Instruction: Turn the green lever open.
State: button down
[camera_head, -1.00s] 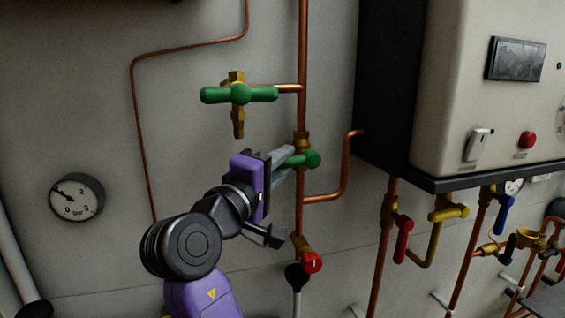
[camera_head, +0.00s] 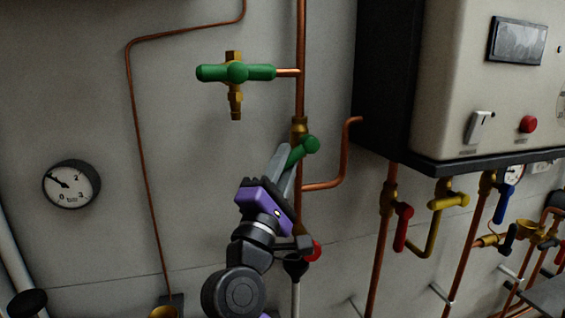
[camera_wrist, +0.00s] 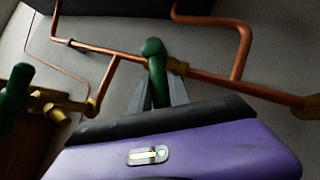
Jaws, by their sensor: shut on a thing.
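The green lever (camera_head: 302,150) is on the brass valve (camera_head: 299,126) of the vertical copper pipe. It slants down to the left from its round hub, across the pipe. My gripper (camera_head: 284,168) comes up from below and is shut on the lever, with its grey fingers along the lever's lower part. In the wrist view the green lever (camera_wrist: 154,68) stands between the two grey fingers (camera_wrist: 157,95), and its tip is partly hidden by them and my purple gripper body.
A green T-shaped handle (camera_head: 236,73) is on a brass fitting above left. A red handle (camera_head: 314,251) is close to my wrist, partly hidden. The white boiler (camera_head: 460,90) and its red lever (camera_head: 403,228) are at the right. The wall left of the pipe is mostly clear, with a gauge (camera_head: 71,184).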

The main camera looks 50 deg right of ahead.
jog(key=f+n+t+y+b, duration=0.1)
jog(key=n+t, duration=0.3)
jog(key=s+d+n+t+y+b, duration=0.1)
jog(key=n+t, duration=0.3)
jog(key=n, duration=0.1)
jog(key=d+f+n+t+y+b, duration=0.1)
jog(key=n+t+y, duration=0.1)
jog(key=n+t, duration=0.2)
jog(key=shift+s+d+f+n, duration=0.25)
jog(key=shift+s+f+n, duration=0.1)
jog(key=shift+n, duration=0.25)
jog(key=shift+s+d+n+t+y, duration=0.1)
jog(key=shift+d+n+t+y, duration=0.05)
jog(key=shift+n+t+y, duration=0.7)
jog(key=shift+s+d+n+t+y, duration=0.2)
jog(key=shift+n+t+y, duration=0.15)
jog(key=shift+n+y, duration=0.6)
jog(key=shift+s+d+n+t+y, duration=0.15)
jog(key=shift+n+t+y, duration=0.4)
jog(key=shift+n, duration=0.65)
jog(key=shift+w+n+t+y, duration=0.1)
jog(key=shift+n+t+y, duration=0.25)
jog(key=shift+n+y, duration=0.25)
jog(key=shift+d+n+y+b, duration=0.2)
jog(key=shift+n+y+b, duration=0.1)
jog(key=shift+n+y, duration=0.45)
jog(key=shift+s+d+n+t+y, duration=0.1)
jog(key=shift+s+n+t+y, duration=0.1)
jog(key=shift+n+t+y, duration=0.45)
